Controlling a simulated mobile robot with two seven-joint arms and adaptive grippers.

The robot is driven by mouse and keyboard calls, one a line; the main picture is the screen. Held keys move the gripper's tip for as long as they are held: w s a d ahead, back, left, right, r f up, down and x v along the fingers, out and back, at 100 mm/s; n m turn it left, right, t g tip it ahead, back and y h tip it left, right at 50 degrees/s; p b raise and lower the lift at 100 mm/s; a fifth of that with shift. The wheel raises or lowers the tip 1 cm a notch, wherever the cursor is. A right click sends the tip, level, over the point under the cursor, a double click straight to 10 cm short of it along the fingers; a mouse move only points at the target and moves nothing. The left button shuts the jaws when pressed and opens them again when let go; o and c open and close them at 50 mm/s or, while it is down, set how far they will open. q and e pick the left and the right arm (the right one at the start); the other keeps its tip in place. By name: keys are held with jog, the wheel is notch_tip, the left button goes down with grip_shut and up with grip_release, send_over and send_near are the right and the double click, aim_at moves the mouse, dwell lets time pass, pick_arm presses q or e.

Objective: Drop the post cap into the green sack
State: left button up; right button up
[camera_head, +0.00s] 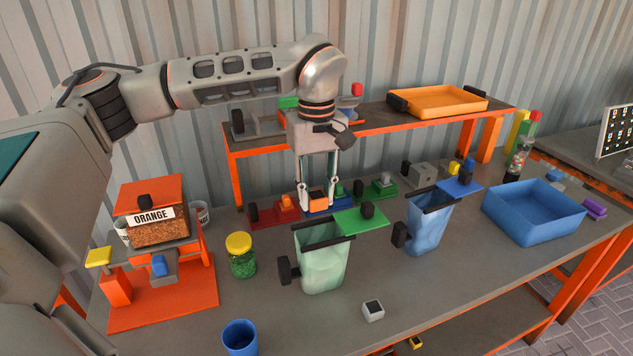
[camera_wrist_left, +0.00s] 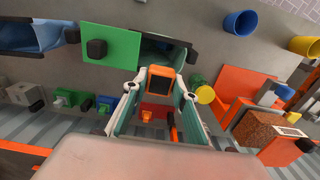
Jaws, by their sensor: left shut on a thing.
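My left gripper (camera_head: 318,203) points down and is shut on an orange post cap (camera_head: 317,196) with a dark square face. The cap also shows between the fingers in the left wrist view (camera_wrist_left: 160,84). The pale green sack (camera_head: 322,266) stands upright on the bench with a dark-rimmed mouth and a green flap (camera_head: 361,219) to its right. In the head view the cap appears just above and behind the sack's mouth. In the left wrist view the sack's dark opening (camera_wrist_left: 165,52) lies just beyond the cap. My right gripper is not in view.
A blue sack (camera_head: 427,226) stands right of the green one. A green-filled jar (camera_head: 242,258) and a blue cup (camera_head: 239,338) are at left. A dark-topped white block (camera_head: 373,311) lies in front. A blue bin (camera_head: 533,211) is at right; a raised shelf (camera_head: 370,120) stands behind.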

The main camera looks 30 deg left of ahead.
aim_at(316, 195)
pick_arm(q)
jog(key=shift+f, duration=0.6)
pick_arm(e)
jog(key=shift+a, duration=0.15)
pick_arm(q)
jog(key=o, duration=1.2)
jog(key=shift+c, duration=0.2)
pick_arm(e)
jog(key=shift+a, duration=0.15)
pick_arm(q)
jog(key=shift+r, duration=0.35)
notch_tip(316, 195, up, 11)
jog(key=shift+r, duration=0.2)
jog(key=shift+s+f, duration=0.1)
